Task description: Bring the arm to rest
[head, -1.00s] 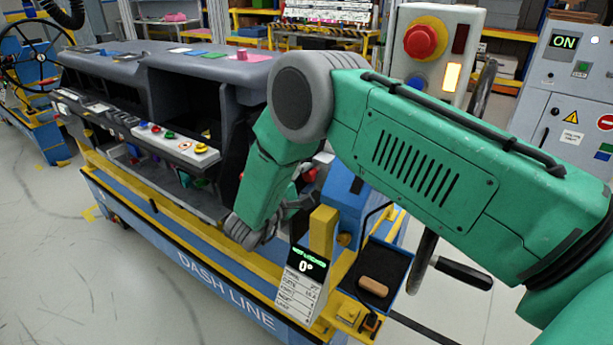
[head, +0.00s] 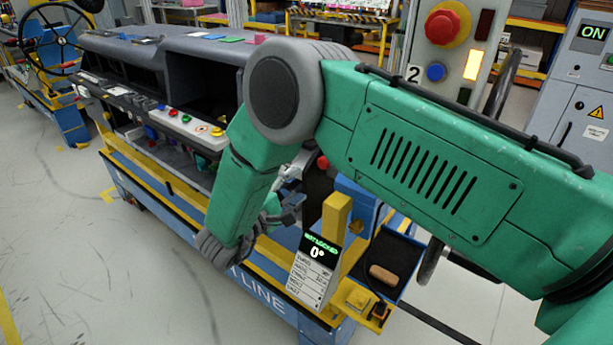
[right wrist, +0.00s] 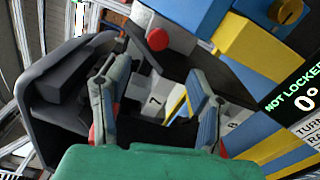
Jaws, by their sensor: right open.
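My green right arm crosses the head view from the right and bends down in front of the dashboard module (head: 200,45). My right gripper (head: 285,208) is small and partly hidden behind my forearm, near the right end of the module. In the right wrist view its two fingers (right wrist: 156,105) stand wide apart, with nothing between them. My left gripper is in no view.
The blue and yellow cart (head: 165,215) carries the module. A display (head: 318,255) reads 0° close to my gripper. A black tray (head: 385,262) holds a brown piece (head: 382,274). Grey floor is clear at front left.

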